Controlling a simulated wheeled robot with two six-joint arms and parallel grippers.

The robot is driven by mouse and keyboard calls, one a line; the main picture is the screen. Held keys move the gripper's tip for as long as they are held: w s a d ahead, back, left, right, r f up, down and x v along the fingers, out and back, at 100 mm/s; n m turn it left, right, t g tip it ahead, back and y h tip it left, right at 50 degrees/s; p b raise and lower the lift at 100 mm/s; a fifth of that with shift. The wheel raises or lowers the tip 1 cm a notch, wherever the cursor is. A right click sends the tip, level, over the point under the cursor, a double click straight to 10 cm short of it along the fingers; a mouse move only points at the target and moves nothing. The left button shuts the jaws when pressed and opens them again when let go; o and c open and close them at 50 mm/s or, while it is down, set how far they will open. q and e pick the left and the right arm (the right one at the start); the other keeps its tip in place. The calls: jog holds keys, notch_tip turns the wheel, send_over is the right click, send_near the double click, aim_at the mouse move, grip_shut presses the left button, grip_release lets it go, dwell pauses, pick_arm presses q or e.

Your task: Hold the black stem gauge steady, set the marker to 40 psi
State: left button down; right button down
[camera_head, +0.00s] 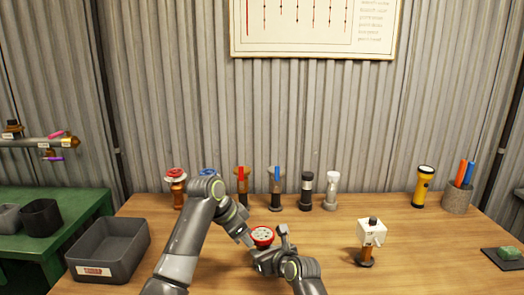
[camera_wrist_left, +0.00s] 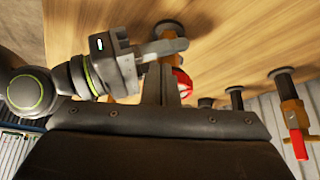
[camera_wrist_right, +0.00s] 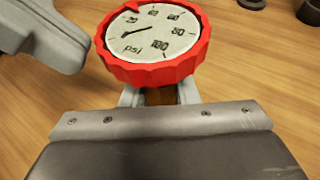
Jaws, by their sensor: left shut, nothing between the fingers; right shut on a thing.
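A round gauge with a red rim (camera_head: 262,236) stands at the middle front of the table. In the right wrist view its white psi dial (camera_wrist_right: 153,32) faces up, with a red pointer mark at the upper rim, near the lower numbers. What shows of its stem (camera_wrist_right: 160,96) looks brown; most is hidden. My right gripper (camera_wrist_right: 160,98) is shut on the gauge below its rim. My left gripper (camera_head: 250,238) is shut and empty, beside the gauge on its left. In the left wrist view its closed fingers (camera_wrist_left: 166,85) stand in front of the red rim (camera_wrist_left: 183,84); contact is unclear.
Several valves and fittings stand along the back, including a red-lever one (camera_head: 242,182) and a black-topped one (camera_head: 306,190). A grey bin (camera_head: 108,250) is at left. A white boxy fitting (camera_head: 371,233), yellow flashlight (camera_head: 423,187) and pen cup (camera_head: 457,198) are at right.

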pick_arm(q)
jog(key=shift+w+d, duration=0.1)
jog(key=shift+w, duration=0.05)
jog(key=shift+w, duration=0.15)
dwell(0.4)
jog(key=shift+w+a, duration=0.55)
jog(key=shift+w, duration=0.1)
jog(key=shift+w+a, duration=0.1)
jog(key=shift+w, duration=0.15)
jog(key=shift+a, duration=0.1)
notch_tip(320, 180, up, 6)
jog(key=shift+a, duration=0.3)
dwell(0.4)
jog(key=shift+s, duration=0.1)
